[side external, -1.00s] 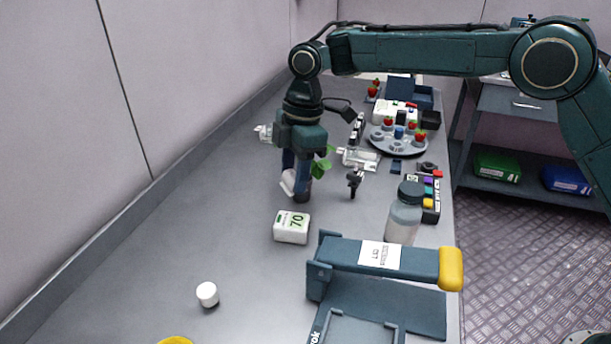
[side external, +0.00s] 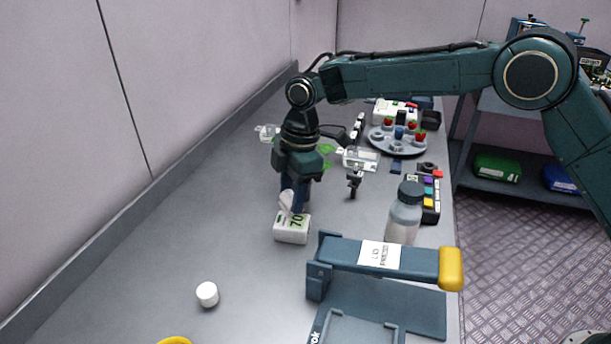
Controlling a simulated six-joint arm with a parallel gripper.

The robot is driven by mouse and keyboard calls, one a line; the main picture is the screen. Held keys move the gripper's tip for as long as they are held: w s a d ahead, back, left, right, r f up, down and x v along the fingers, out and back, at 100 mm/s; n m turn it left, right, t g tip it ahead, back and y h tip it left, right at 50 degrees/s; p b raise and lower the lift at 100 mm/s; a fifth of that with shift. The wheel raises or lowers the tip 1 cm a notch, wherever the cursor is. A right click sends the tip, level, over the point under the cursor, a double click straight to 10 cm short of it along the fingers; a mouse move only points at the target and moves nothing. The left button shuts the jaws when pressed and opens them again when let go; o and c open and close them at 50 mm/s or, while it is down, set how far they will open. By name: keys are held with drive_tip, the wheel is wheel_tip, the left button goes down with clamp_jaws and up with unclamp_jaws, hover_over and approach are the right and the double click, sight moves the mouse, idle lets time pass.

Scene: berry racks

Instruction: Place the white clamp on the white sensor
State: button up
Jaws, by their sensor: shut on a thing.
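The white sensor (side external: 290,235) is a small white box with "70" on its top, lying on the bench left of the bottle. My gripper (side external: 294,203) points down just above and behind the sensor, shut on the small white clamp (side external: 286,199). The clamp is tilted and overlaps the sensor's far top edge in the picture. I cannot tell whether it touches the sensor. My fingers partly hide the clamp.
A bottle with a grey cap (side external: 404,215) stands to the right. A blue press with a yellow handle (side external: 451,269) is in the front right. A white cap (side external: 207,294) lies front left. The bench left of the sensor is clear.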

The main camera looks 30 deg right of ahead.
drive_tip(key=shift+f, duration=1.75)
drive_tip(key=shift+f, duration=0.15)
drive_tip(key=o, duration=0.9)
drive_tip(key=r, duration=0.4)
drive_tip(key=d+r, duration=0.1)
drive_tip(key=r, duration=0.7)
drive_tip(key=shift+d+r, duration=0.1)
drive_tip(key=shift+d, duration=0.3)
